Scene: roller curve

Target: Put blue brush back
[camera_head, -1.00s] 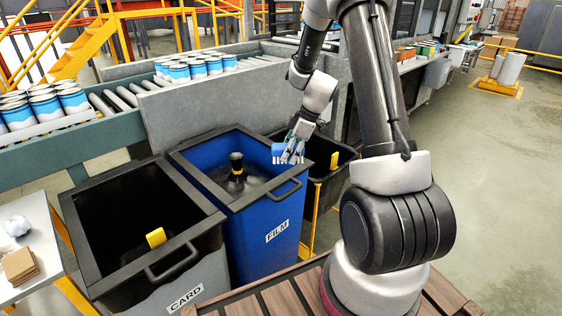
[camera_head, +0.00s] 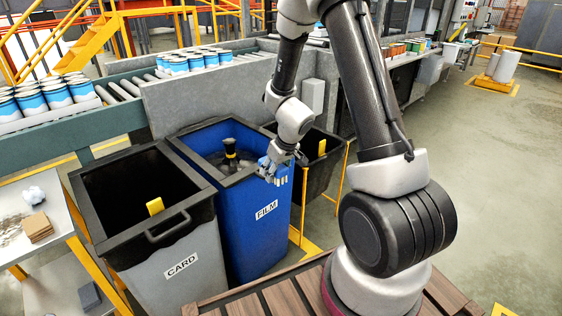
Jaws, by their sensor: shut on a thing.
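The blue brush (camera_head: 268,167) with pale bristles is held in my gripper (camera_head: 275,163). My gripper is shut on it, and the bristles point down. The brush shows over the front right corner of the blue bin marked FILM (camera_head: 240,228). I cannot tell whether it touches the rim. My fingers hide part of the brush.
A grey bin marked CARD (camera_head: 170,272) stands left of the blue bin, and a black bin (camera_head: 325,180) stands behind right. A black post-like thing (camera_head: 230,150) stands in the blue bin.

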